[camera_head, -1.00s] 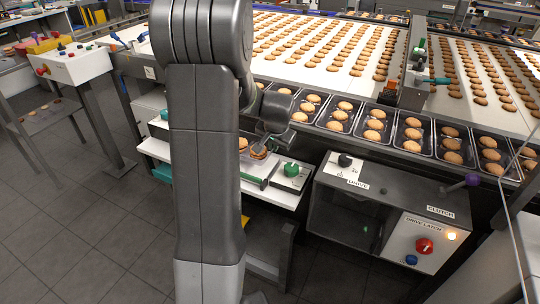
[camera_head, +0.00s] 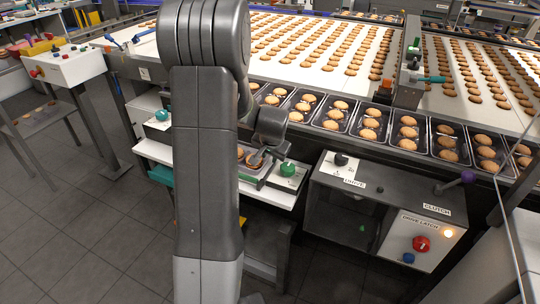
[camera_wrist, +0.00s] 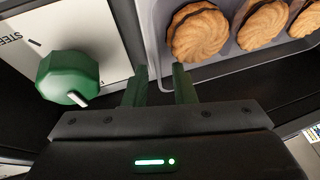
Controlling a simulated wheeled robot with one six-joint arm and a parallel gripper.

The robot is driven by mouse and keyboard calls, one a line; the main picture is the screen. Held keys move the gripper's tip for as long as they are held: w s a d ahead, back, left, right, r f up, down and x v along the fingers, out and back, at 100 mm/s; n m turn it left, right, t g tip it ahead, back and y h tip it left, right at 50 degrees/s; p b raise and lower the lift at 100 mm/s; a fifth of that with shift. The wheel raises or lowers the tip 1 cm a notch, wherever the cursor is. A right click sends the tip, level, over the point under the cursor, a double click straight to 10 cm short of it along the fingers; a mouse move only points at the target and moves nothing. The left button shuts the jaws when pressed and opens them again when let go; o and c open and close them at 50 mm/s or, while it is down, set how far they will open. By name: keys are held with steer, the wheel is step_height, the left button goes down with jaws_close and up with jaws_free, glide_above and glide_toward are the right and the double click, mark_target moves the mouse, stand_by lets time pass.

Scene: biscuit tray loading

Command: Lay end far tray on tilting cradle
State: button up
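A grey tray with several round biscuits (camera_head: 251,158) sits on the white-topped stand, partly hidden by my arm; I cannot tell whether it rests in the cradle. In the wrist view the tray's rim (camera_wrist: 151,52) and three biscuits show at the upper right. My gripper (camera_wrist: 160,78) is open, its two green fingers apart, with the tray's near corner close to the fingertips. I cannot tell whether they touch it. In the head view my gripper (camera_head: 262,157) is low by the tray. A green knob (camera_wrist: 67,76) on a white panel is left of the fingers.
A row of filled trays (camera_head: 387,140) runs along the conveyor's front edge. A grey cabinet with drive and clutch controls (camera_head: 390,190) stands right of the stand. A control box (camera_head: 66,66) is at the left. Open floor (camera_head: 90,240) lies in front.

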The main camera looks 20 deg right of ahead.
steer(key=shift+s+r, duration=0.1)
steer(key=shift+r, duration=0.4)
steer(key=v, duration=1.1)
steer(key=shift+p, duration=0.3)
steer(key=shift+s+a, duration=0.1)
steer(key=shift+s, duration=0.05)
stand_by(1.0)
